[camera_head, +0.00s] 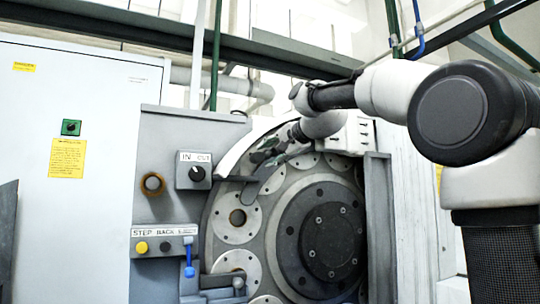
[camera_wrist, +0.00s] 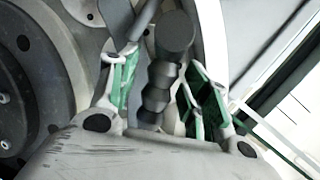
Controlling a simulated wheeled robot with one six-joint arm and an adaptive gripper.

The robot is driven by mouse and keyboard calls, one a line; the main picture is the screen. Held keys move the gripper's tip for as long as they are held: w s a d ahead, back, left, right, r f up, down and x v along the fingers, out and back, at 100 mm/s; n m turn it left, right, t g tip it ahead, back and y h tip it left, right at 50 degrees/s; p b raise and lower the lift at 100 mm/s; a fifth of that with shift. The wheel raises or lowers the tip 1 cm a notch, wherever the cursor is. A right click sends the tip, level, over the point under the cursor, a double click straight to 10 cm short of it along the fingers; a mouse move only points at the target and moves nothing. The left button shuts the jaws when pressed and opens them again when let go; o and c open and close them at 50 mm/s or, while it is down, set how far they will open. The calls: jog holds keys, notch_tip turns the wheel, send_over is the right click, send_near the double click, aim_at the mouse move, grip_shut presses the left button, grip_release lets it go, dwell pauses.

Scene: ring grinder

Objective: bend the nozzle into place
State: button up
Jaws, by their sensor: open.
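The nozzle (camera_wrist: 160,85) is a dark grey, segmented hose with a thick rounded end, seen in the wrist view. My gripper (camera_wrist: 160,70) is open, its two green-lined fingers on either side of the nozzle. A gap shows on the right of the nozzle; I cannot tell whether the left finger touches it. In the head view my gripper (camera_head: 268,151) is at the upper left rim of the ring grinder's round plate (camera_head: 217,254). There the nozzle is hard to make out among the fingers and dark grey parts.
A pale curved guard (camera_head: 237,155) runs close beside my gripper. The large dark hub (camera_head: 332,240) is to its lower right. A control panel with a black knob (camera_head: 197,173), a yellow button (camera_head: 141,247) and a blue lever (camera_head: 189,262) stands on the left.

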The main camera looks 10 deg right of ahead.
jog(key=shift+w+a, duration=0.1)
jog(key=shift+w, duration=0.1)
jog(key=shift+c, duration=0.2)
grip_shut()
